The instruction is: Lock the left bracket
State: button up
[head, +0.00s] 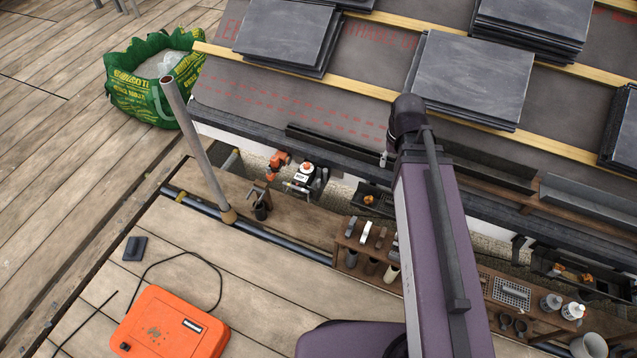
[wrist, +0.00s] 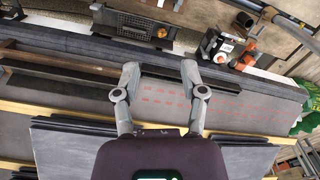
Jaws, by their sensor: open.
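My gripper (wrist: 160,72) is open and empty in the wrist view, its two grey fingers spread above the roof's eaves edge. A short dark gutter piece (wrist: 190,80) lies along the eaves just beyond the fingers. In the head view, the dark gutter piece (head: 340,143) lies along the eaves to the left of my arm. My arm hides most of the gripper and part of the eaves there. Dark bracket-like shapes (head: 520,246) show below the eaves at the right. I cannot make out which bracket is the left one, or its lock.
Slate stacks (head: 472,78) rest on wooden battens above the eaves. A white-and-black device (head: 306,180) and an orange tool (head: 278,164) stand below the eaves. A metal pole (head: 195,140) rises at the left. An orange case (head: 172,325) lies on the planks.

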jog(key=w+a+f+m+b, duration=0.1)
jog(key=w+a+f+b, duration=0.4)
jog(key=w+f+b, duration=0.25)
jog(key=w+a+f+m+b, duration=0.1)
jog(key=w+a+f+b, duration=0.3)
jog(key=w+f+b, duration=0.3)
jog(key=m+b, duration=0.2)
jog(key=b, duration=1.2)
send_over(319, 180)
notch_tip(319, 180, down, 15)
jog(key=shift+r, duration=0.15)
notch_tip(319, 180, down, 14)
jog(key=b, duration=1.3)
jog(key=shift+r, duration=0.1)
jog(key=shift+a, duration=0.1)
grip_shut()
